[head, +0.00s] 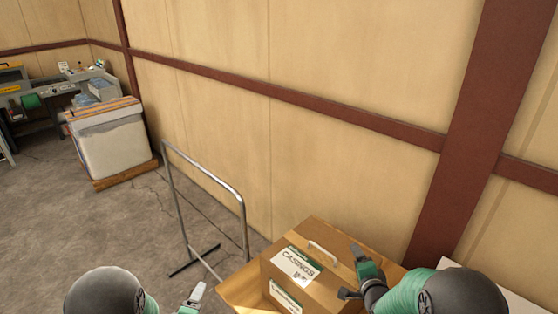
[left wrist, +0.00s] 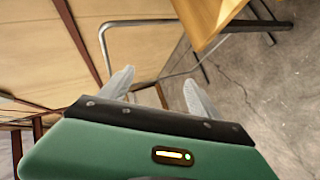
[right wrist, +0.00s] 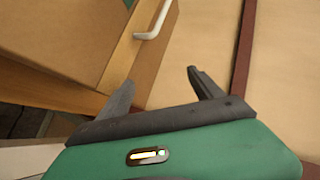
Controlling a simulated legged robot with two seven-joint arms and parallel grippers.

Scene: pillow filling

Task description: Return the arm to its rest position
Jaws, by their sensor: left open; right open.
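My left gripper (head: 193,296) is at the bottom of the head view, left of the table. Its two pale fingers are apart and empty in the left wrist view (left wrist: 158,88). My right gripper (head: 352,272) is over the right side of the cardboard box marked CASINGS (head: 322,292). Its dark fingers are apart with nothing between them in the right wrist view (right wrist: 158,85). The box, with white labels and a white handle (head: 323,252), also shows in the right wrist view (right wrist: 70,35). I cannot tell whether the right gripper touches the box.
The box stands on a wooden table (head: 240,288). A metal tube frame (head: 205,178) stands left of it, by the panelled wall (head: 300,60). A white bin on a pallet (head: 112,145) and a cluttered workbench (head: 50,92) are at the far left. Open floor lies between.

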